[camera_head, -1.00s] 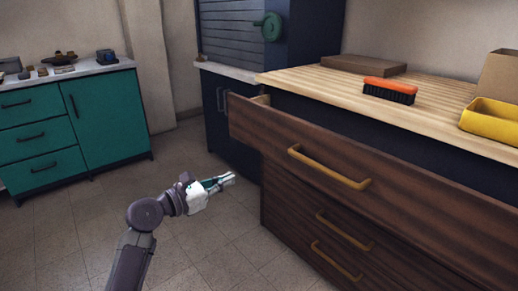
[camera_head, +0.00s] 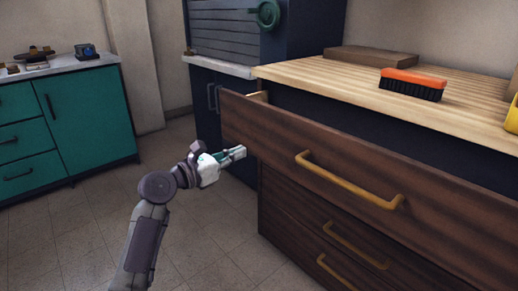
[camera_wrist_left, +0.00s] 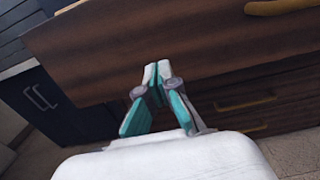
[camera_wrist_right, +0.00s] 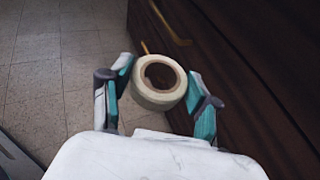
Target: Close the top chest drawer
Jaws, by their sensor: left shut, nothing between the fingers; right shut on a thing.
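The top chest drawer (camera_head: 310,170) stands pulled out from the dark wooden chest, with a gap behind its front below the light worktop. Its brass handle (camera_head: 349,180) is on the drawer front. My left gripper (camera_head: 240,152) is shut and empty, close in front of the drawer's left end; I cannot tell whether it touches. In the left wrist view the shut fingertips (camera_wrist_left: 157,70) point at the brown drawer front (camera_wrist_left: 180,40). My right gripper (camera_wrist_right: 158,85) shows only in its wrist view, shut on a cream tape roll (camera_wrist_right: 159,83) beside the dark chest front.
Lower drawers (camera_head: 300,230) with brass handles look shut. On the worktop (camera_head: 310,78) are an orange brush (camera_head: 412,84), a brown flat box (camera_head: 384,59) and part of a yellow container (camera_head: 512,115). A green cabinet (camera_head: 75,120) stands at left. The floor between is clear.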

